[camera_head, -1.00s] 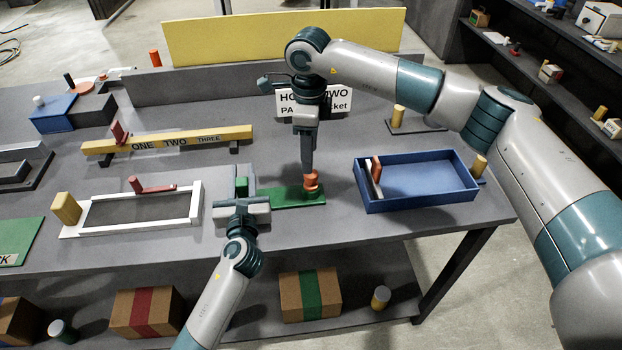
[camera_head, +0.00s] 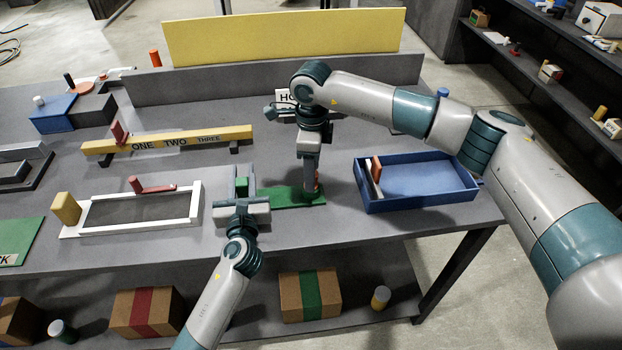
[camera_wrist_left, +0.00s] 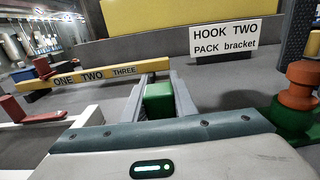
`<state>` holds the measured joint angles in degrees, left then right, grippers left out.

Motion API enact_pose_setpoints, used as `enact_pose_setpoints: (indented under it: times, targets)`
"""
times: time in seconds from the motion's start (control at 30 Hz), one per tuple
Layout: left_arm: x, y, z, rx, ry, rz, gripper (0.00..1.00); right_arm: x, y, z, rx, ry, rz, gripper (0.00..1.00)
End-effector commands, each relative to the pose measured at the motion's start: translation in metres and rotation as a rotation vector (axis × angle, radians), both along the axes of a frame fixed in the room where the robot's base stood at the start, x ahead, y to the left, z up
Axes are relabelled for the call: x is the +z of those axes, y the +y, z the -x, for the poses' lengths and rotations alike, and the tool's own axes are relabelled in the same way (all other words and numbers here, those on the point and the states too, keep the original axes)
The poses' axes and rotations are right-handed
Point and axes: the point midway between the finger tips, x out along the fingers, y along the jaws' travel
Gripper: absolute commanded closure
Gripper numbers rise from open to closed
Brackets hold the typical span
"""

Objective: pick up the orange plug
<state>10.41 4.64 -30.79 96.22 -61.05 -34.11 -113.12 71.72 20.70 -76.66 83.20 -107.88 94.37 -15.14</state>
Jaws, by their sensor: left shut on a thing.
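The orange plug (camera_wrist_left: 300,85) stands upright at the right end of a green base (camera_wrist_left: 290,120) in the left wrist view. In the head view only a strip of the orange plug (camera_head: 317,180) shows beside my right gripper (camera_head: 308,192), which points down at it. Whether its fingers are closed on the plug is hidden. My left gripper (camera_head: 241,188) is shut on a green block (camera_head: 241,184) at the left end of the green base (camera_head: 290,196). The green block (camera_wrist_left: 158,100) also shows between the left fingers in the wrist view.
A blue tray (camera_head: 425,205) with a few small parts stands to the right. A white frame (camera_head: 196,205) lies to the left, with a yellow lettered bar (camera_head: 110,147) behind it. A sign (camera_wrist_left: 225,38) stands behind the base. Bare table lies between base and tray.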

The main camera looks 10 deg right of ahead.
Motion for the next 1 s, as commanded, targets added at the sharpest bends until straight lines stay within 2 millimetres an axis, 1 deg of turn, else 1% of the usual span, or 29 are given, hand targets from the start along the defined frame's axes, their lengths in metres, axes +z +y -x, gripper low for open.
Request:
enact_pose_setpoints:
  times: [0.03, 0.17, 0.63, 0.67, 0.7, 0.83, 1.0]
  targets:
    - [-0.0039, 0.0001, 0.001, 0.0, 0.006, -0.001, 1.0, -0.0069, 0.0004, 0.0006, 0.0, 0.002, 0.0, 0.49]
    - [-0.0039, 0.0001, 0.001, 0.0, 0.006, -0.001, 1.0, -0.0143, 0.0008, 0.0003, 0.0, 0.001, -0.001, 0.49]
    - [-0.0039, 0.0001, 0.0009, 0.0, 0.006, -0.001, 1.0, -0.015, 0.0008, 0.0002, 0.001, 0.0, -0.001, 0.49]
    - [-0.0039, 0.0001, 0.0009, 0.0, 0.006, -0.001, 1.0, -0.015, 0.0008, 0.0002, 0.001, 0.0, -0.001, 0.54]
    - [-0.0039, 0.0001, 0.0009, 0.0, 0.006, -0.001, 1.0, -0.015, 0.0008, 0.0002, 0.001, 0.0, -0.001, 0.64]
    - [-0.0038, 0.0001, 0.0009, 0.0, 0.006, -0.001, 1.0, -0.015, 0.0008, 0.0002, 0.001, 0.0, -0.001, 0.94]
    - [-0.0038, 0.0001, 0.0009, 0.0, 0.006, -0.001, 1.0, -0.0148, 0.0007, 0.0001, 0.001, 0.0, -0.001, 0.95]
